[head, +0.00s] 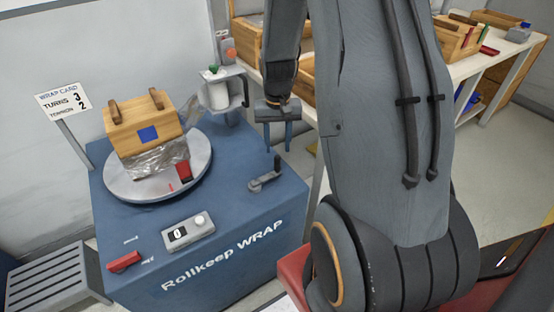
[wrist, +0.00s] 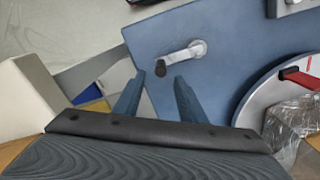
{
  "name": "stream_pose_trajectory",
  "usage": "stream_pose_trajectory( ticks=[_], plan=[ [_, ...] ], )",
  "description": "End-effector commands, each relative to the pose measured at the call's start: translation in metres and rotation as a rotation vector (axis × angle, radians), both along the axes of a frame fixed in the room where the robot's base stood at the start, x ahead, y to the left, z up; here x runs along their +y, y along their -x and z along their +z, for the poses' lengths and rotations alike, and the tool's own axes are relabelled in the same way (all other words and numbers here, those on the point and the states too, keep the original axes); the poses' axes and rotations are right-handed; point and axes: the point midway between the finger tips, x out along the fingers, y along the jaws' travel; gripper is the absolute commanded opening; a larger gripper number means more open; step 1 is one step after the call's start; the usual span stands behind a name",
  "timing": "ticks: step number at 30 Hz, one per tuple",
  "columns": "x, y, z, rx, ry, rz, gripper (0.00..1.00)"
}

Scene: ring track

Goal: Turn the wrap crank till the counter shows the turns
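The wrap crank (head: 264,180) is a grey arm with a dark upright knob, on the right of the blue wrap machine's top (head: 235,205). In the wrist view the crank (wrist: 185,53) lies beyond my fingertips, its dark knob (wrist: 160,68) lined up with the gap between them. My gripper (head: 278,150) is open and empty, pointing down above the crank and apart from it. The counter (head: 178,234) is a small grey box with a white button; its display appears to read 0. The wrap card (head: 62,101) reads turns 3, tension 2.
A wooden crate (head: 130,128) with a blue square and clear film around its lower part sits on the round turntable (head: 120,190). A film roll holder (head: 222,92) stands behind. Shelves with wooden boxes stand behind right.

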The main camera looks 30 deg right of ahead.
Motion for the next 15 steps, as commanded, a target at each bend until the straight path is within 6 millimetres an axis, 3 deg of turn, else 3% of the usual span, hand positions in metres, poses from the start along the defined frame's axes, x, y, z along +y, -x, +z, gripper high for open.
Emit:
stream_pose_trajectory(
  ticks=[9,15],
  plan=[
    [0.002,0.002,-0.047,0.004,-0.001,0.003,0.37],
    [0.002,0.001,-0.065,0.002,-0.001,0.004,0.37]
  ],
)
